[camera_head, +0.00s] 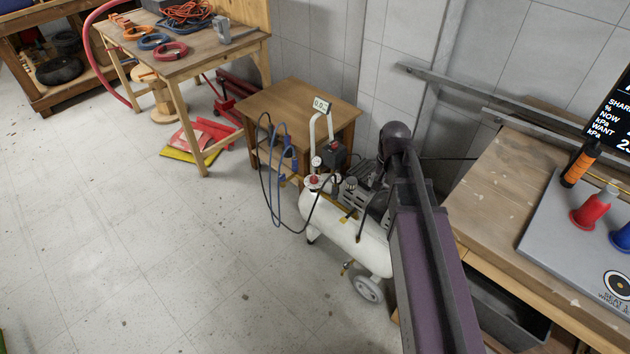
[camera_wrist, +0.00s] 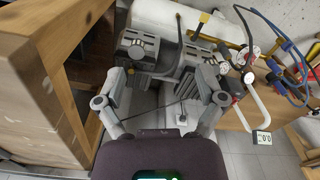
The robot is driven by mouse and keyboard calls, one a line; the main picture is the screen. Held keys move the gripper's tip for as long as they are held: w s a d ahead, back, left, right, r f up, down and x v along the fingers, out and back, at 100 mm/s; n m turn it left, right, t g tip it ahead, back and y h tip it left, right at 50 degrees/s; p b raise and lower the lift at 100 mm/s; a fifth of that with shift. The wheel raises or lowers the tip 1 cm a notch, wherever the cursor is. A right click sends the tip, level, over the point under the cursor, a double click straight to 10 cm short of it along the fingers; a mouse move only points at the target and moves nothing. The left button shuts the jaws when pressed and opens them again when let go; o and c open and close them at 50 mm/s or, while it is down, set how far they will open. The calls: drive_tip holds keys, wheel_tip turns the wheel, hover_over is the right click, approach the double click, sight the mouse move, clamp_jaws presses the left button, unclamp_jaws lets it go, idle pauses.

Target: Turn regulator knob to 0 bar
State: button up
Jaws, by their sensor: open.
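The white air compressor (camera_head: 345,236) stands on the floor in the middle of the head view. A small red-topped knob (camera_head: 314,180) sits at its left end, below a round gauge (camera_head: 316,162). A small display (camera_head: 321,103) above the handle appears to read 0.0. In the wrist view, my gripper (camera_wrist: 163,80) is open and empty, its fingers spread in front of the compressor's motor. The red part by the gauges (camera_wrist: 256,51) is right of the fingers, apart from them. The display (camera_wrist: 262,138) shows at lower right. My arm hides the gripper in the head view.
Hoses (camera_head: 272,180) hang left of the compressor. A wooden cabinet (camera_head: 285,100) stands behind it. A workbench (camera_head: 495,190) with a grey board (camera_head: 550,245) is at right. Open floor (camera_head: 170,260) lies to the left.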

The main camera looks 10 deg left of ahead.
drive_tip(key=w+a+f+m+b, duration=0.3)
drive_tip(key=w+a+f+b, duration=0.15)
drive_tip(key=w, duration=0.45)
drive_tip(key=w+a+f+m+b, duration=0.3)
drive_tip(key=w+a+f, duration=0.2)
drive_tip(key=w, duration=0.3)
drive_tip(key=m+b, duration=0.7)
hover_over(314, 176)
wheel_tip(314, 176, down, 7)
drive_tip(key=shift+f+b, duration=0.1)
drive_tip(key=shift+b, duration=0.3)
wheel_tip(314, 176, down, 14)
drive_tip(key=b, duration=1.3)
drive_tip(key=shift+r, duration=0.25)
drive_tip(key=c, duration=1.1)
